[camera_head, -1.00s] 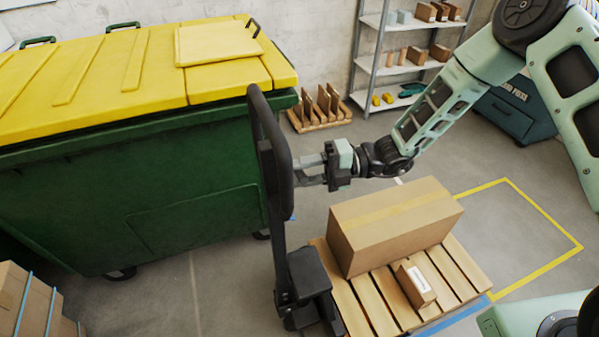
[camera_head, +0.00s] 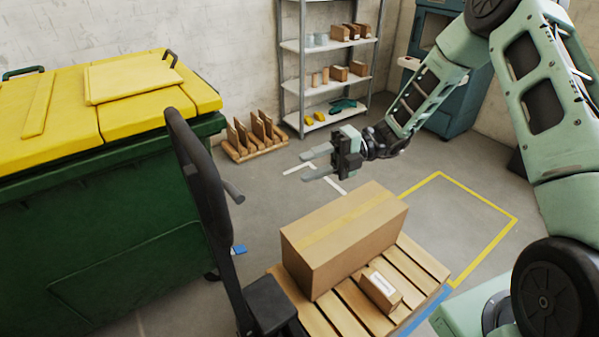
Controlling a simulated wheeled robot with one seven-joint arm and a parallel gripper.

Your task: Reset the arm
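My gripper (camera_head: 318,164) is in the middle of the head view, at the end of my pale green arm. Its two grey fingers point left and stand apart with nothing between them. It hangs in the air above the floor, behind a large cardboard box (camera_head: 335,240) as seen from here, and touches nothing visible. The box lies on a wooden pallet (camera_head: 424,262), with a small labelled box (camera_head: 380,290) beside it.
A pallet jack with a dark upright handle (camera_head: 200,165) stands left of the pallet. A green bin with a yellow lid (camera_head: 110,220) fills the left. A metal shelf (camera_head: 325,90) and a small rack (camera_head: 255,138) stand behind. Yellow-marked floor (camera_head: 455,220) at right is clear.

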